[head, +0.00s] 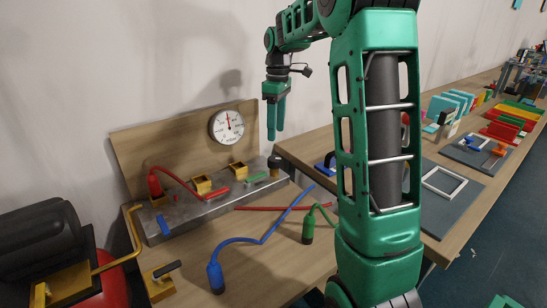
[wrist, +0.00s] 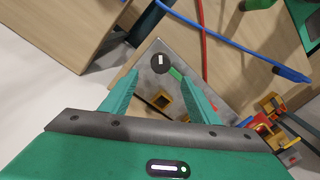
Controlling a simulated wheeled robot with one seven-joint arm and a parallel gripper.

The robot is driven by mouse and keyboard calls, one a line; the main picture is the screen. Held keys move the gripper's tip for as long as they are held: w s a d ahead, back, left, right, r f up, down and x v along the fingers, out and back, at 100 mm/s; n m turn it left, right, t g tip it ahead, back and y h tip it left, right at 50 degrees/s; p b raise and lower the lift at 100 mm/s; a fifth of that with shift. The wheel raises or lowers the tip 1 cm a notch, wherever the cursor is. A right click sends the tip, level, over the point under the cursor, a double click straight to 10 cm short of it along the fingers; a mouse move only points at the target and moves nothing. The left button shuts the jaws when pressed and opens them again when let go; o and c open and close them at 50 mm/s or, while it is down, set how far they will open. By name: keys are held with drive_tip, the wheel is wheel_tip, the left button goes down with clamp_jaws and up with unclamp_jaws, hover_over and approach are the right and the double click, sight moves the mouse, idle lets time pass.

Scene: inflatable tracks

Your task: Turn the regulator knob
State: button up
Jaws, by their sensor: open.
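The regulator knob (head: 274,162) is a dark upright piece at the right end of the grey metal block (head: 205,208) on the wooden table. In the wrist view the knob (wrist: 161,63) is a round black top with a white mark, on the block's grey surface. My gripper (head: 277,128) points down with its green fingers apart, above the knob's end of the block and clear of it. In the wrist view the gripper (wrist: 162,76) is open and empty, and the knob appears in line with the gap between the fingertips.
A pressure gauge (head: 228,126) is on the wooden backboard (head: 160,150). Yellow fittings (head: 203,184) and a green lever (head: 255,177) sit on the block. Blue (head: 240,240), red (head: 270,208) and green (head: 310,228) hoses lie in front. A second table (head: 305,150) stands to the right.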

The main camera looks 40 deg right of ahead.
sight(275, 158)
drive_tip(key=f, duration=1)
drive_tip(key=shift+s+a+f, duration=0.2)
drive_tip(key=shift+a+f, duration=0.05)
drive_tip(key=c, duration=1)
